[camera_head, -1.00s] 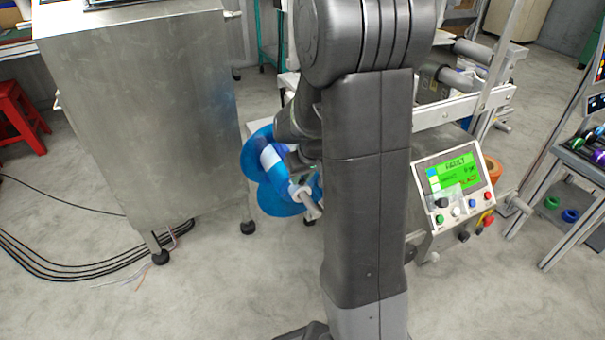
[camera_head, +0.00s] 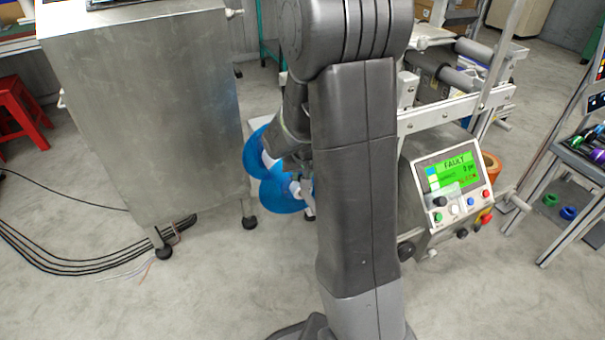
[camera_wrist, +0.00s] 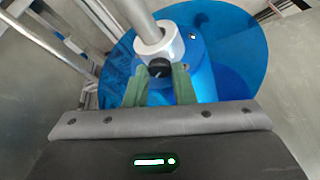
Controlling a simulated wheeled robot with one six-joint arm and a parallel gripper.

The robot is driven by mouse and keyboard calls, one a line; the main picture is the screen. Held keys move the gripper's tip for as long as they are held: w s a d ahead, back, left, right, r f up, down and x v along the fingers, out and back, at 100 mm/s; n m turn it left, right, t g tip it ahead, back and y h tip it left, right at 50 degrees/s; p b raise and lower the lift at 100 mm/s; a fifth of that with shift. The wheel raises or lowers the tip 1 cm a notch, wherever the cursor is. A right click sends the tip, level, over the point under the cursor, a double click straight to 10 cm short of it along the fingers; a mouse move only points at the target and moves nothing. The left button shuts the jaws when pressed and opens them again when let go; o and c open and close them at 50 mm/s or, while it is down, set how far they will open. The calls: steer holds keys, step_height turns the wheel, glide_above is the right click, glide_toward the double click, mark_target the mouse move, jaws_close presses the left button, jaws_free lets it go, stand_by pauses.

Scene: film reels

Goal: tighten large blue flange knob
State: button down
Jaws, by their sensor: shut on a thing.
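The large blue flange (camera_wrist: 238,60) is a translucent blue disc filling the upper right of the wrist view, with a blue hub and a silver collar (camera_wrist: 164,42) around a metal shaft (camera_wrist: 143,18). A small dark knob (camera_wrist: 159,68) sits at the collar, between the green fingertips of my gripper (camera_wrist: 160,84). My gripper is shut on this knob. In the head view, two blue discs (camera_head: 280,196) show left of my arm. My gripper's fingertips and the knob are hidden there.
A steel cabinet (camera_head: 145,110) stands close on the left. A machine panel with a green "FAULT" screen (camera_head: 452,172) is at the right. A rack with coloured parts (camera_head: 585,150) stands at far right. Black cables (camera_head: 75,255) lie on the open floor.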

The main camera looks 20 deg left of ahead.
steer(key=c, duration=1.2)
jaws_free()
steer(key=shift+n, duration=0.4)
